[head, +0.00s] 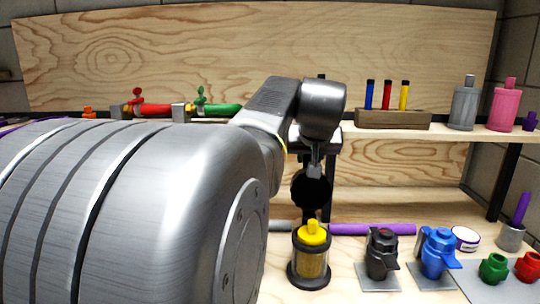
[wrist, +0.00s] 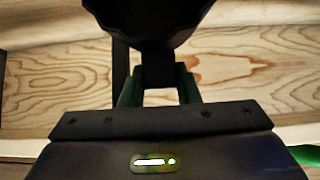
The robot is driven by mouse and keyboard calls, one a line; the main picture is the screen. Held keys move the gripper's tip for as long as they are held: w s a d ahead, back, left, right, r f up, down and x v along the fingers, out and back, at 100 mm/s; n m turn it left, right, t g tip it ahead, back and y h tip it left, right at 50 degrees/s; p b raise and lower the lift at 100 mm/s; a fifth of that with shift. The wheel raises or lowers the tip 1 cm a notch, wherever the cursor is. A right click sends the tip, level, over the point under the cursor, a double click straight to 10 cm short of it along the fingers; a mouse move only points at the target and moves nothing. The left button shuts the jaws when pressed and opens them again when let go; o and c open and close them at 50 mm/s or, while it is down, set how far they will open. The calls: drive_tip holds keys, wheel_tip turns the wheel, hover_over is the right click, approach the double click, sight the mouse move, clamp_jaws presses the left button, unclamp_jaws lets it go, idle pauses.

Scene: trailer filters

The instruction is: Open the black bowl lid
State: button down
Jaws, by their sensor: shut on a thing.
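My gripper (wrist: 158,82) is shut on the narrow stub of a black round piece (head: 312,190), which hangs in the air below my wrist. In the wrist view the black piece (wrist: 150,22) fills the top middle, its stub between the two greenish fingers. I cannot tell if it is a lid or a bowl. A black housing with a side lever (head: 381,254) stands on a grey plate on the lower bench, to the right of my gripper. Its top looks closed.
A clear jar with a yellow cap (head: 312,258) stands below the held piece. A blue housing (head: 438,252), a green cup (head: 493,267) and a red cup (head: 529,266) are at right. A purple tube (head: 370,229) lies behind. A shelf with a wooden tube rack (head: 393,119) is above.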

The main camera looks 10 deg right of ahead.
drive_tip(key=s+t+b, duration=0.1)
drive_tip(key=s+b, duration=0.1)
drive_tip(key=shift+a+r+t+b, duration=0.15)
drive_tip(key=shift+a+t+b, duration=0.15)
drive_tip(key=shift+t, duration=0.1)
drive_tip(key=shift+s+r+t, duration=0.3)
drive_tip(key=shift+r, duration=0.05)
drive_tip(key=c, duration=1.1)
unclamp_jaws()
